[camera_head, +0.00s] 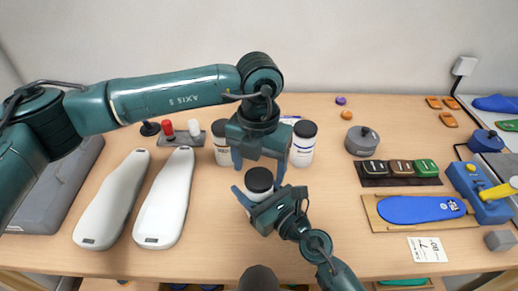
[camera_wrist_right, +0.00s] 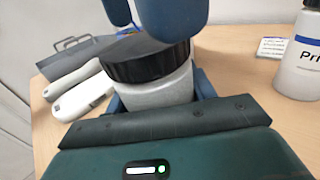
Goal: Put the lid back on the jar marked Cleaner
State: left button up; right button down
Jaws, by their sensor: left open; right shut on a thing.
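A white jar (camera_wrist_right: 160,90) is held between the fingers of my right gripper (camera_head: 258,197), near the middle of the table. A black lid (camera_head: 259,179) sits on top of the jar; in the right wrist view the lid (camera_wrist_right: 150,62) shows no clear gap to the body. The jar's label is hidden, so I cannot read whether it says Cleaner. My left gripper (camera_head: 258,164) is open, pointing down just above the lid. In the right wrist view its blue fingers (camera_wrist_right: 145,14) overlap the lid's top; I cannot tell whether they touch it.
Two more black-lidded jars (camera_head: 302,146) (camera_head: 221,148) stand just behind; one label begins "Pri" in the right wrist view. White shoe forms (camera_head: 166,200) lie left. A grey round pot (camera_head: 361,141), a pad tray (camera_head: 400,181) and a blue insole on a board (camera_head: 385,222) lie right.

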pick_arm(q)
jog(key=shift+f, duration=1)
jog(key=c, duration=1)
jog(key=m, duration=0.6)
jog(key=shift+m, duration=0.4)
jog(key=m, duration=0.8)
jog(key=o, duration=1.2)
jog(key=shift+c, duration=0.2)
